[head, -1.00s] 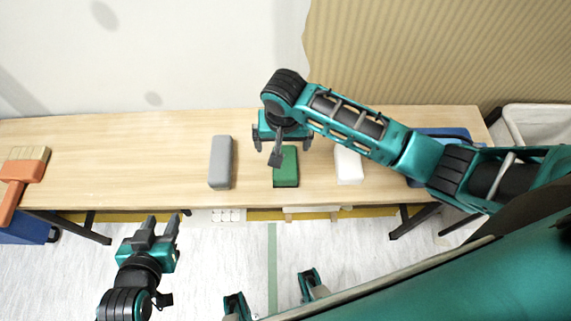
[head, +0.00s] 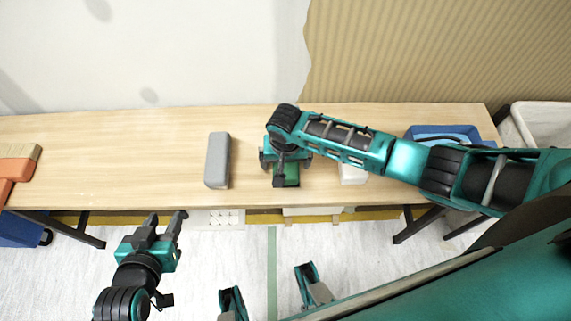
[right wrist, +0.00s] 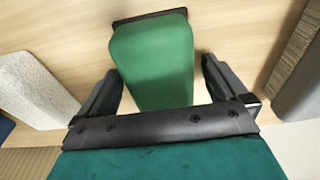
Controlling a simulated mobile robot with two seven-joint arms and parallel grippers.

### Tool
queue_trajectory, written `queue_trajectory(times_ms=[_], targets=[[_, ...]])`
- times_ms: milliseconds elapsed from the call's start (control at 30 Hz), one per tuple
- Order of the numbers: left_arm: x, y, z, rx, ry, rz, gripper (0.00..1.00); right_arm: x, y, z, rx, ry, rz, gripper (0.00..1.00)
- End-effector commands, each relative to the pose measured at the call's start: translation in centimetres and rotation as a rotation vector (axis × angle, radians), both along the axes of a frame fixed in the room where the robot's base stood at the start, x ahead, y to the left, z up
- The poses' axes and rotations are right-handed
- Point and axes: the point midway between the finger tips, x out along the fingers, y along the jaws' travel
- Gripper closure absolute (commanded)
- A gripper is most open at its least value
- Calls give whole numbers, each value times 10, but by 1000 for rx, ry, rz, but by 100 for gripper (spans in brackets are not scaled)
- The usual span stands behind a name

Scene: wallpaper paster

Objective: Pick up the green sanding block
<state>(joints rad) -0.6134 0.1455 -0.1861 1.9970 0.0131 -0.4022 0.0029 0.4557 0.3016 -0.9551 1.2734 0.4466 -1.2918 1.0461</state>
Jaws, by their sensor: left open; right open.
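The green sanding block (head: 288,178) lies on the wooden table, mostly hidden under my right gripper in the head view. In the right wrist view the green block (right wrist: 152,60) lies between the two open fingers, with a dark strip along its far end. My right gripper (head: 283,172) is open right above the block. In the right wrist view its fingers (right wrist: 160,85) stand on either side of the block with gaps showing. My left gripper (head: 167,220) is open and empty in front of the table's front edge.
A grey block (head: 217,160) stands left of the green one, and a white block (head: 353,174) is to the right, partly under my arm. A brush (head: 14,166) lies at the far left, a blue tray (head: 452,133) at the right. The table (head: 120,160) is clear left of the grey block.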

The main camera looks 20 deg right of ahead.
Motion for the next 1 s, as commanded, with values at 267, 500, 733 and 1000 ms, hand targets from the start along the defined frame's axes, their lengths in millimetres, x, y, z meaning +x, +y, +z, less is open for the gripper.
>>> queue_trajectory(times_ms=[267, 500, 733, 1000], targets=[[3, -1, 5, -1, -8, -3, 57, 0, 0, -2, 1, 0, 1, 2], [3, -1, 4, -1, -10, -3, 57, 0, 0, -2, 1, -1, 0, 25], [2, -1, 2, 0, -8, -2, 57, 0, 0, -2, 0, -1, 0, 47], [2, -1, 2, 0, -7, -2, 57, 1, 0, -1, 1, -1, 0, 60]])
